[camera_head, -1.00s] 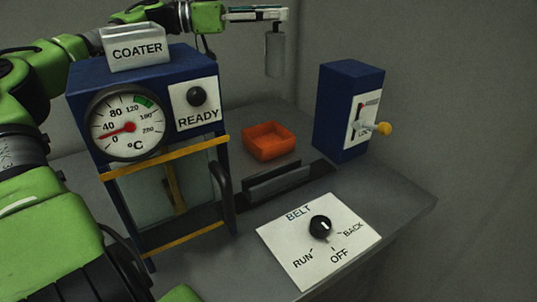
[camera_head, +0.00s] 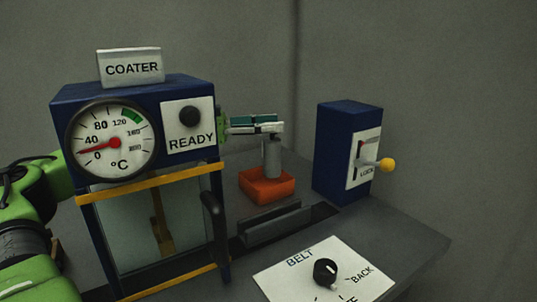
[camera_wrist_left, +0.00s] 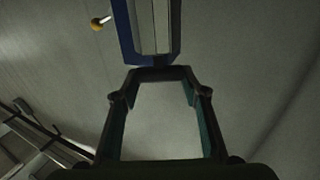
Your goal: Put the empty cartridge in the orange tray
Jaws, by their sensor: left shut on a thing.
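The grey cylindrical cartridge (camera_head: 271,158) hangs upright below my left gripper (camera_head: 270,127), which is shut on its top end. The orange tray (camera_head: 267,191) sits on the grey bench behind the belt slot. The cartridge's lower end is at the tray's opening; I cannot tell whether it touches the tray floor. In the left wrist view, the gripper's fingers (camera_wrist_left: 160,75) show, but the cartridge is not clearly made out there. My right gripper is not in view.
The blue coater (camera_head: 140,93) with gauge and glass front stands left of the tray and hides part of my left arm. A blue lock box (camera_head: 335,150) with a yellow-knobbed lever (camera_head: 386,164) stands right. The belt panel (camera_head: 290,275) is in front.

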